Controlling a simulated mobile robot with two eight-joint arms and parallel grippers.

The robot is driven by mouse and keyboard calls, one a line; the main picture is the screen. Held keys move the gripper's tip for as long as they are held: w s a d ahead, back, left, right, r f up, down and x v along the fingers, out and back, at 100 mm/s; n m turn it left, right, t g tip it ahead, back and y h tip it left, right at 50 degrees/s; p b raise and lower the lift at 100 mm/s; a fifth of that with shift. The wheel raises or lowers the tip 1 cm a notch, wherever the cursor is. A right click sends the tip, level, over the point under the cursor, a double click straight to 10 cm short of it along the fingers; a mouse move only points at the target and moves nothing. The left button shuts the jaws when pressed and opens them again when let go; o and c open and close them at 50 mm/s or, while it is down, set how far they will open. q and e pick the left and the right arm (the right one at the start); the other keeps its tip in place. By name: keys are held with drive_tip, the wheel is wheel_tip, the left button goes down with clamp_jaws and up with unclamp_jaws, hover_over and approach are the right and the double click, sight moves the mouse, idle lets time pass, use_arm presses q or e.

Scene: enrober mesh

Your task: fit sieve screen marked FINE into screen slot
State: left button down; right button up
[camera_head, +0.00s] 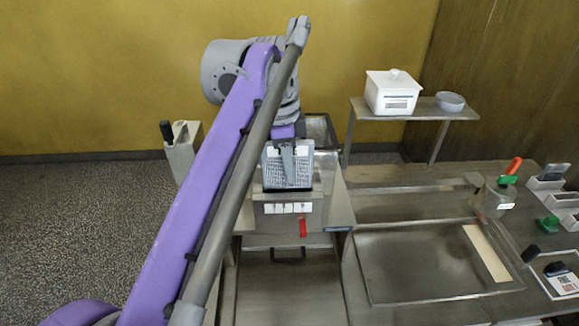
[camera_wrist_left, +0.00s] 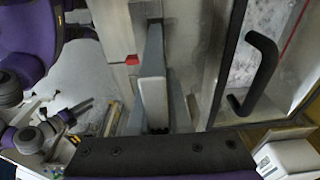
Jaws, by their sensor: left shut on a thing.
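My left arm reaches across the head view, and its left gripper (camera_head: 287,160) points down over the metal machine. It is shut on a framed mesh screen (camera_head: 273,172), which stands upright at the machine's top. In the left wrist view the gripper (camera_wrist_left: 152,100) fingers enclose a narrow pale piece, seen edge-on. No FINE mark can be read. The screen's lower edge is at or just above the machine (camera_head: 327,200); I cannot tell whether it is inside a slot. The slot itself cannot be made out. My right gripper is not in view.
A row of white labels and a red tag (camera_head: 302,228) are on the machine's front. A black handle (camera_wrist_left: 262,70) on a clear panel is close by in the wrist view. A white lidded box (camera_head: 391,95) and grey bowl (camera_head: 450,101) stand on a shelf at right.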

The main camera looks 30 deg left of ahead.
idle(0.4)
use_arm(q)
drive_tip(key=shift+f+b, duration=0.45)
drive_tip(key=shift+f, duration=0.85)
drive_tip(key=c, duration=0.8)
unclamp_jaws()
drive_tip(key=shift+o, duration=0.2)
drive_tip(key=r, duration=0.3)
drive_tip(key=r+p, duration=0.1)
drive_tip(key=r, duration=0.3)
drive_tip(key=a+r+p, duration=0.1)
drive_tip(key=r, duration=0.2)
drive_tip(key=shift+s+r, duration=0.3)
drive_tip(key=shift+r, duration=0.1)
drive_tip(key=shift+f, duration=0.1)
